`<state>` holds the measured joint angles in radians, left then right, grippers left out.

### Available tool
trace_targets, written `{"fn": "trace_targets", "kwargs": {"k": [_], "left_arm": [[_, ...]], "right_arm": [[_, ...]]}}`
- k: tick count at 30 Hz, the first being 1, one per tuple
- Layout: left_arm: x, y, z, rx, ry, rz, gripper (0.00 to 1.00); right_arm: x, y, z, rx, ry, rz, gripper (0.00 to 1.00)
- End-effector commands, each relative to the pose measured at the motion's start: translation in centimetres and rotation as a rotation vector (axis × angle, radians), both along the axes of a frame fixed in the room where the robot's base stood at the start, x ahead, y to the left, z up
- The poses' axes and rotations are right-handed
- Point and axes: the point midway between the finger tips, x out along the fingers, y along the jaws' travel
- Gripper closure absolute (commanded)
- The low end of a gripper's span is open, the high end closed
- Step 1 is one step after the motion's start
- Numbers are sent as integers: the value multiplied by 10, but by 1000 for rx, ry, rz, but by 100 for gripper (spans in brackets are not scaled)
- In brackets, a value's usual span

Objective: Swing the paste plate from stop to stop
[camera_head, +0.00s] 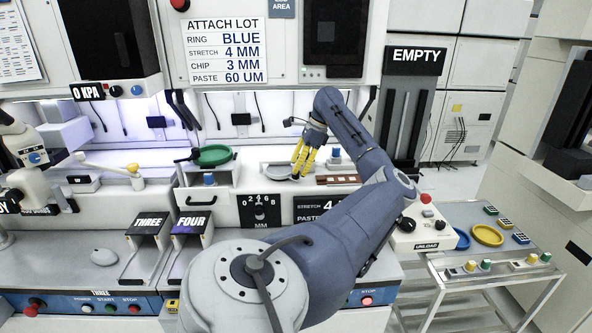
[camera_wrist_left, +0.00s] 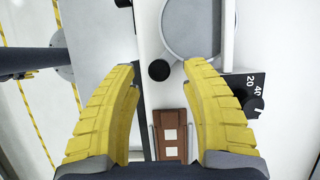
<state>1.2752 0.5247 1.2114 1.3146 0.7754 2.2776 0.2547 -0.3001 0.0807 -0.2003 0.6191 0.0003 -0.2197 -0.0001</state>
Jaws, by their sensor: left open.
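The paste plate appears to be the round grey disc (camera_head: 279,171) on the white bench unit, partly hidden by my gripper in the head view. In the left wrist view the grey disc (camera_wrist_left: 196,28) with its pale rim lies at the top, beyond my fingertips and cut by the frame edge. A black round knob (camera_wrist_left: 158,70) sits near its lower left side. My left gripper (camera_head: 304,162) points down over the bench, with yellow fingers spread apart. In the left wrist view the gripper (camera_wrist_left: 164,66) is open, with nothing held between its fingers. My right gripper is not in view.
A brown holder with pale squares (camera_wrist_left: 172,138) lies between my fingers as seen from the wrist. A black dial (camera_wrist_left: 245,93) marked 20 and 40 is to the right.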

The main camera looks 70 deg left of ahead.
Motion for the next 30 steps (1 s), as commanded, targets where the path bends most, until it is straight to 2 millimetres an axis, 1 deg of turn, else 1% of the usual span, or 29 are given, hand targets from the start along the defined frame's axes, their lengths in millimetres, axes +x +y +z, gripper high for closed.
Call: {"fn": "trace_targets", "kwargs": {"k": [1, 6, 12, 15, 21, 30], "left_arm": [[4, -1, 9, 1, -3, -2, 54], [15, -3, 37, 1, -3, -2, 54], [25, -6, 63, 0, -3, 0, 54], [29, -6, 72, 0, -2, -1, 54], [32, -7, 82, 0, 0, 0, 54], [33, -8, 84, 1, 1, 1, 54]], "right_arm": [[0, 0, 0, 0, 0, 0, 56], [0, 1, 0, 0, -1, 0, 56], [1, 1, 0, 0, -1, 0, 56], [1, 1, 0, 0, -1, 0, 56], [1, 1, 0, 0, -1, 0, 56], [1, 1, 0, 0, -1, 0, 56]]}}
